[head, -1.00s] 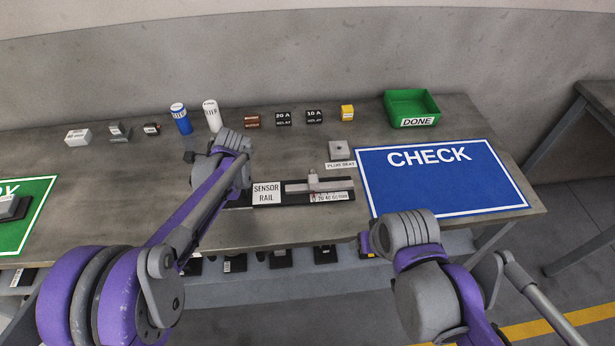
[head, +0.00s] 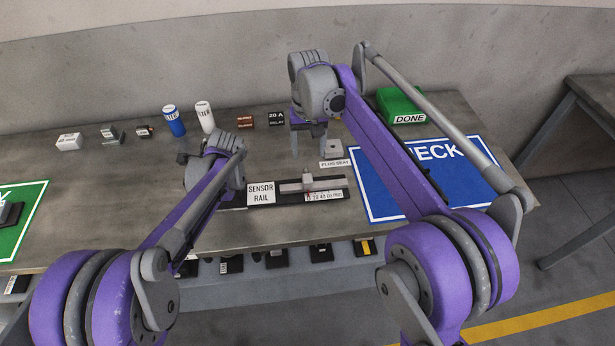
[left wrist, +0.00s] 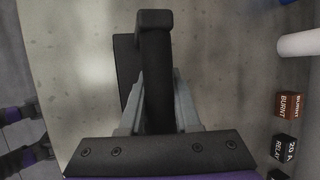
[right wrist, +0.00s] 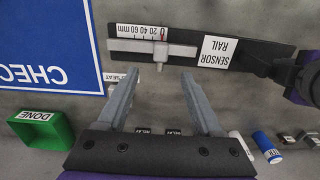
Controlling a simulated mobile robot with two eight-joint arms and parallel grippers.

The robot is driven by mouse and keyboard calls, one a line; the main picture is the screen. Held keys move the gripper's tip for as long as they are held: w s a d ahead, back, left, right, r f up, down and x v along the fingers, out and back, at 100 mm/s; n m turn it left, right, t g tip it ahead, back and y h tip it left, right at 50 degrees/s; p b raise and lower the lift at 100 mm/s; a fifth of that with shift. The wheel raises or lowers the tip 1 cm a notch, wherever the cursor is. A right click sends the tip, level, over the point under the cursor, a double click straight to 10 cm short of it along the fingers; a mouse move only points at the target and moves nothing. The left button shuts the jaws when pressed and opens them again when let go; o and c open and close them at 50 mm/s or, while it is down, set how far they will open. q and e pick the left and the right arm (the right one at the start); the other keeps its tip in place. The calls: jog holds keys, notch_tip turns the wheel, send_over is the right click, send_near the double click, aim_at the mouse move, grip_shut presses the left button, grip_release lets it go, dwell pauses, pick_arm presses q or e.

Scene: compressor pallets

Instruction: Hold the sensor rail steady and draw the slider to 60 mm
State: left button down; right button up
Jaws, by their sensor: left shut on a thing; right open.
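The dark sensor rail (head: 286,199) lies on the bench, with a white name label and a millimetre scale. Its grey slider (head: 308,182) also shows in the right wrist view (right wrist: 160,56), with a red mark by the 0 end of the scale. My left gripper (left wrist: 158,76) is shut on a black upright part at the rail's label end; my arm hides this grip in the head view. My right gripper (right wrist: 158,85) is open and empty. It hangs beyond the rail's back edge, near the plug seat, with its fingers pointing toward the slider and apart from it.
The plug seat (head: 333,149) stands just behind the rail. The blue CHECK mat (head: 380,205) is to the right, with the green DONE bin (head: 400,102) behind it. Relays, a blue can (head: 174,121) and a white can (head: 204,117) line the back.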

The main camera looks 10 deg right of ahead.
aim_at(308, 177)
notch_tip(308, 177, down, 12)
jog(key=shift+w+f, duration=0.1)
dwell(0.5)
jog(key=shift+a, duration=0.1)
grip_shut()
dwell(1.2)
